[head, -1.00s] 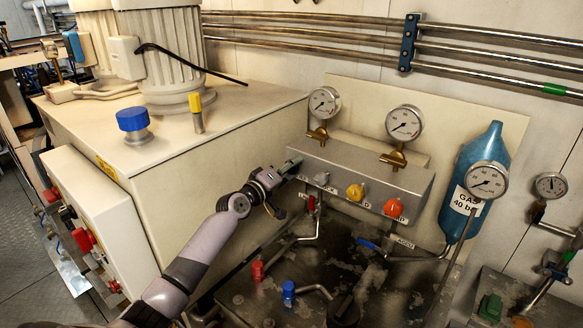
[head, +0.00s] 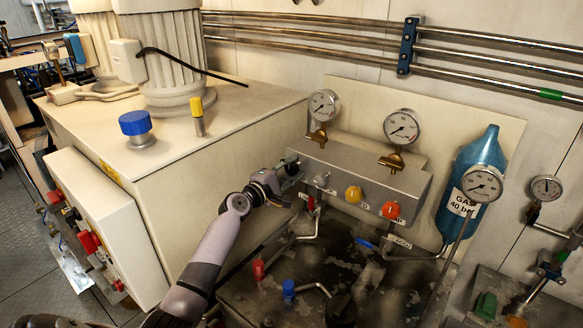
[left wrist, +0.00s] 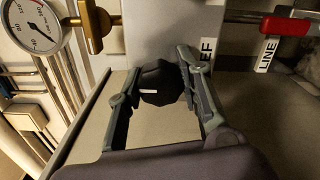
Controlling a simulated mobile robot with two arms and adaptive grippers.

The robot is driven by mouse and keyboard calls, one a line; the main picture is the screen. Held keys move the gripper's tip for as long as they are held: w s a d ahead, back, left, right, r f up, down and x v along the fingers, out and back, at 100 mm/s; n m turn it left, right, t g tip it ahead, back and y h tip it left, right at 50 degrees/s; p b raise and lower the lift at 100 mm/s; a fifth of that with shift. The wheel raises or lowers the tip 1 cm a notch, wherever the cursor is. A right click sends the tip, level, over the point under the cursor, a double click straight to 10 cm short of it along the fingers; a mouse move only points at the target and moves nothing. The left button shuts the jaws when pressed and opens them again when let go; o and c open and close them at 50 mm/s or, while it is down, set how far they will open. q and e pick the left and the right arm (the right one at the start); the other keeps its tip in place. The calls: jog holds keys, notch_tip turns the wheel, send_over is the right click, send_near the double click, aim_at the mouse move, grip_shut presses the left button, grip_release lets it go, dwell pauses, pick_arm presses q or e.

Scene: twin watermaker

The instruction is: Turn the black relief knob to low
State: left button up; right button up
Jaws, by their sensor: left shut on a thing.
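The black relief knob (left wrist: 158,83) is on the grey manifold block (head: 345,172), at its left end in the head view. A label ending in "EF" (left wrist: 207,50) is partly covered by the right finger in the left wrist view. My right gripper is not in view.
A grey knob (head: 321,180), a yellow knob (head: 354,194) and a red-orange knob (head: 390,210) are farther right on the block. Two gauges (head: 402,126) stand above it. A red-handled lever (left wrist: 286,26) is close by. The cream cabinet (head: 215,160) borders the left arm.

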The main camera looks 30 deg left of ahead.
pick_arm(q)
jog(key=shift+n, duration=0.3)
jog(key=o, duration=1.2)
jog(key=s, duration=0.8)
jog(key=s+a, duration=0.1)
jog(key=s, duration=0.3)
